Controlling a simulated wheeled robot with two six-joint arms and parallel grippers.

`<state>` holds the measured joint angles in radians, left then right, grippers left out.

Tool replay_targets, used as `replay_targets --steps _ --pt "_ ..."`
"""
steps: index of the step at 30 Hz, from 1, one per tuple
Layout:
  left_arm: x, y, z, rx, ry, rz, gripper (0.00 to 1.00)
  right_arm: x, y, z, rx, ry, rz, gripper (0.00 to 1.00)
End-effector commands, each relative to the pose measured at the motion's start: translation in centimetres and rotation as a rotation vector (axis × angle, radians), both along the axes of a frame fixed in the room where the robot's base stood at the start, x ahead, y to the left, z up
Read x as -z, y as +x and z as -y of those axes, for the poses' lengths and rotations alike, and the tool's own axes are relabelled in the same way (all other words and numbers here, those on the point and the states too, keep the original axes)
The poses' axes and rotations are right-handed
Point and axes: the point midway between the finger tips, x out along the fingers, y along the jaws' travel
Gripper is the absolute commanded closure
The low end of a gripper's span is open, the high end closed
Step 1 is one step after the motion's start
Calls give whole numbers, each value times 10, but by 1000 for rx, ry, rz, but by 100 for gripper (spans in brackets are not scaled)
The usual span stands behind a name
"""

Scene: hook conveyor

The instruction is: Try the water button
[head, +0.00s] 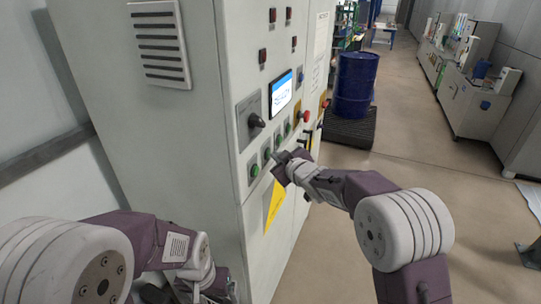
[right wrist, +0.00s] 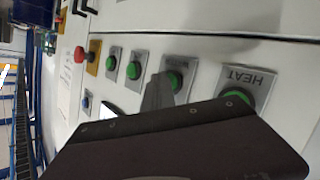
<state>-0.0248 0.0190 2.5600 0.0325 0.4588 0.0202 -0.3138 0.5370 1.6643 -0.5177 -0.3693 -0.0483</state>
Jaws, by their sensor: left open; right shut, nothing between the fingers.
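A row of green push buttons on plates runs along the front of the pale control cabinet (head: 225,150). In the right wrist view the nearest button (right wrist: 237,97) is labelled HEAT. The button beside it (right wrist: 172,81) has a label too blurred to read surely; it may be the water button. My right gripper (head: 279,157) is shut and empty, its tip at this second button in the row. The dark finger tip (right wrist: 157,93) overlaps that button's plate; I cannot tell whether it touches. My left gripper (head: 218,291) is open, low beside the cabinet, partly cut off by the frame.
A red button (head: 306,116) sits farther along the row. A black rotary knob (head: 256,121) and a lit screen (head: 281,94) are above the green buttons. A yellow sheet (head: 274,205) hangs below.

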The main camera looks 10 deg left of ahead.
Motion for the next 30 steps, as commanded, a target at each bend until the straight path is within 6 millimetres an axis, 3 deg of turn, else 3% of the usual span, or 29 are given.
replay_targets --steps 10,30 --pt "-1 0 0 0 0 0 6 -1 0 1 -2 1 3 100" --pt "-6 0 0 0 0 0 6 -1 -7 21 1 -1 1 100"
